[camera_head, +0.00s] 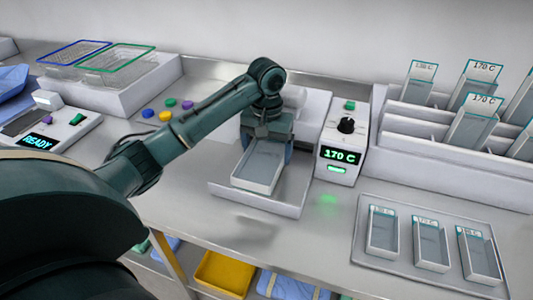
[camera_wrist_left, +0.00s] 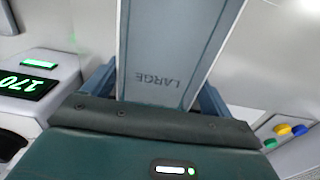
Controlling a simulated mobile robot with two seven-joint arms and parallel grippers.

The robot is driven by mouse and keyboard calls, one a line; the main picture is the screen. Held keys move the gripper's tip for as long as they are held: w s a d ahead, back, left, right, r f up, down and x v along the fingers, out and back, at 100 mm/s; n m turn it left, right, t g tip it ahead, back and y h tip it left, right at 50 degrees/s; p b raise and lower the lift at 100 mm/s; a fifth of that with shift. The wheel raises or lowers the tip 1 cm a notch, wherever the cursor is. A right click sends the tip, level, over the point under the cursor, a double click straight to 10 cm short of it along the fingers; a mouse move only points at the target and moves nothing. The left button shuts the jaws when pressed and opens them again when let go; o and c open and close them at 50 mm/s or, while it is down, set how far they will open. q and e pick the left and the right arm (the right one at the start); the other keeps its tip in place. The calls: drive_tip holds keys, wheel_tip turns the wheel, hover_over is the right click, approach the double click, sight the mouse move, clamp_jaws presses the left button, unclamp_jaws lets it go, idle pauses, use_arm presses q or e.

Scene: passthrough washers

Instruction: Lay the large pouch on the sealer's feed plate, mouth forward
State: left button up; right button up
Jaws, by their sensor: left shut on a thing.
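The large pouch (camera_head: 258,170) is a pale, flat, clear-faced packet. In the left wrist view the pouch (camera_wrist_left: 172,50) bears the word LARGE. My left gripper (camera_head: 266,140) is shut on its far end, with the fingers at its two sides. The pouch's free end points toward the front edge of the bench. It lies over the sealer's grey feed plate (camera_head: 288,207); I cannot tell whether it touches the plate. The sealer's control box (camera_head: 340,143), reading 170 C with a green light, stands just right of it. My right gripper is not in view.
A tray (camera_head: 399,256) with several smaller pouches lies at the right front. A white rack (camera_head: 440,135) of labelled pouches stands behind it. Coloured buttons (camera_head: 165,116), a READY unit (camera_head: 50,135) and a wire-basket box (camera_head: 115,85) are at left.

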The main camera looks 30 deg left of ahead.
sight(266, 150)
use_arm(q)
drive_tip(key=shift+s+f, duration=0.1)
drive_tip(key=shift+f, duration=0.65)
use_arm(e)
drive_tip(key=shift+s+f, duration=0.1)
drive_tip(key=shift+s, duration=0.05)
use_arm(q)
drive_tip(key=o, duration=0.9)
drive_tip(key=shift+f, duration=0.1)
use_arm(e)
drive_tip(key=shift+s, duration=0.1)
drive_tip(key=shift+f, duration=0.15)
use_arm(q)
wheel_tip(266, 150, up, 11)
drive_tip(key=shift+f+p, duration=0.1)
drive_tip(key=shift+p, duration=1.05)
drive_tip(key=shift+r, duration=0.7)
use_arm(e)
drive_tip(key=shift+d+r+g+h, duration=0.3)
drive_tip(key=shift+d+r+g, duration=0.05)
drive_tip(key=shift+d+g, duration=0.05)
